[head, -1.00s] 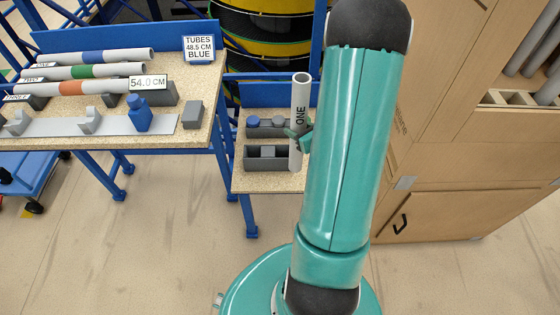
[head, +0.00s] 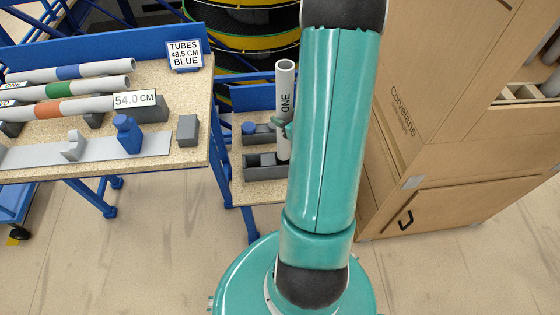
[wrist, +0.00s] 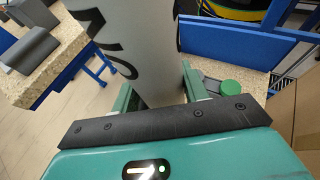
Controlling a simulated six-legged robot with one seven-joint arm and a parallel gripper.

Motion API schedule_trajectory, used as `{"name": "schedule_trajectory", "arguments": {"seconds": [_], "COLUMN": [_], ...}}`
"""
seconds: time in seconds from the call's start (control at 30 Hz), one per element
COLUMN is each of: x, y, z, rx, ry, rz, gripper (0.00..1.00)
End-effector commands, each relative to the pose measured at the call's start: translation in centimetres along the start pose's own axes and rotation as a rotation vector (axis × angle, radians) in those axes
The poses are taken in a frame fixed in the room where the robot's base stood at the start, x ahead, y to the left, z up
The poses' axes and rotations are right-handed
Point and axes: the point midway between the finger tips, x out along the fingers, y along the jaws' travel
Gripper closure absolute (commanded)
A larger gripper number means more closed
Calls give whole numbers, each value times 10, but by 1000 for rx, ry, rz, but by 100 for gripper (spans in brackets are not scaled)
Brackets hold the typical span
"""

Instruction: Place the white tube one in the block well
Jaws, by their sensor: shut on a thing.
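The white tube marked ONE (head: 285,88) stands nearly upright in the head view above the small table on the right. My gripper (head: 283,129) is shut on it around its middle, mostly hidden behind my arm. In the wrist view the tube (wrist: 150,45) fills the middle, between the two green fingers of my gripper (wrist: 157,98). The dark grey block with a well (head: 262,173) lies at the table's front. The tube's lower end meets the block's right part in the picture. I cannot tell whether it is inside the well or just above it.
Behind the block is a grey holder with a blue round piece (head: 249,128). The left bench (head: 200,95) holds several banded tubes and a blue stop (head: 127,134). A wooden cabinet (head: 430,150) stands close on the right.

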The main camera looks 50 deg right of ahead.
Motion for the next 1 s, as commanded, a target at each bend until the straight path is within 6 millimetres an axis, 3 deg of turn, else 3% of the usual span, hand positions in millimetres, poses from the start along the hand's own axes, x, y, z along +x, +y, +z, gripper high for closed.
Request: {"name": "schedule_trajectory", "arguments": {"seconds": [0.3, 0.53, 0.73, 1.0], "x": [13, 20, 33, 38], "y": [1, 1, 2, 2], "z": [-45, -61, -85, -91], "rx": [4, 2, 4, 0], "ry": [3, 2, 3, -1], "rz": [0, 1, 2, 0], "gripper": [80, 80, 80, 80]}}
